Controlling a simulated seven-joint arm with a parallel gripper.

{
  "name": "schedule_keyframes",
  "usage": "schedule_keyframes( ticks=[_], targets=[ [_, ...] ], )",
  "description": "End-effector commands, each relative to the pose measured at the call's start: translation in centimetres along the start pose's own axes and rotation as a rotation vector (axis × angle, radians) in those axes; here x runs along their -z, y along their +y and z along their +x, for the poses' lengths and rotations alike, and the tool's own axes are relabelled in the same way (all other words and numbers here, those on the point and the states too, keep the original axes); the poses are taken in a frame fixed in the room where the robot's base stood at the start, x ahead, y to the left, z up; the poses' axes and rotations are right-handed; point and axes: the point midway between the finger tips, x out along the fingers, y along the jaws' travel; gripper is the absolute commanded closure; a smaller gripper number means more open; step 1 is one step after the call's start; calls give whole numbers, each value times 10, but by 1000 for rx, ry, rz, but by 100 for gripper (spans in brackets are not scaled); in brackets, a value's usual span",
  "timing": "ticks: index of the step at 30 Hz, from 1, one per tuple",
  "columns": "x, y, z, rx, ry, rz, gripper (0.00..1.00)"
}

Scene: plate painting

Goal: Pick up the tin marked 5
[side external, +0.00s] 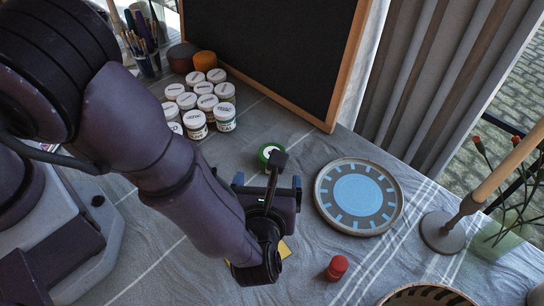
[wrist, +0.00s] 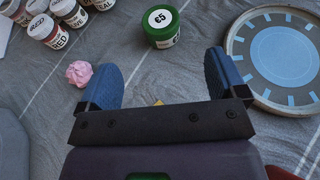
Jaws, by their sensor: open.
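The tin marked 5 is a small round green tin (side external: 265,157) with a white label on its lid. It stands upright on the cloth left of the plate, partly behind my gripper in the side external view. In the wrist view the green tin (wrist: 163,36) shows its 5 clearly, beyond my fingertips and between their lines. My gripper (side external: 268,182) is open, with two blue fingers spread wide. In the wrist view my gripper (wrist: 160,68) has only cloth between its fingers, and the tin is apart from them.
A grey plate with blue marks (side external: 358,195) lies close right of the tin. Several white-lidded jars (side external: 205,102) stand back left, before a blackboard (side external: 275,50). A red tin (side external: 336,268) stands in front. A pink crumpled piece (wrist: 79,73) lies left of my fingers.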

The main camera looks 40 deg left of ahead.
Motion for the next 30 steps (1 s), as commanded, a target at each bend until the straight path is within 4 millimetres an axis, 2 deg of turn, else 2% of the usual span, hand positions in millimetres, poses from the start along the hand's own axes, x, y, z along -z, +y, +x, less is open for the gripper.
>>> schedule_keyframes(
  ticks=[9, 19, 27, 30],
  targets=[
    [0, 2, 58, -7, 2, 0, 9],
    [1, 1, 81, -7, 3, 0, 9],
    [2, 1, 120, -8, 4, 0, 9],
    [2, 0, 123, -6, 4, -1, 9]
  ],
)
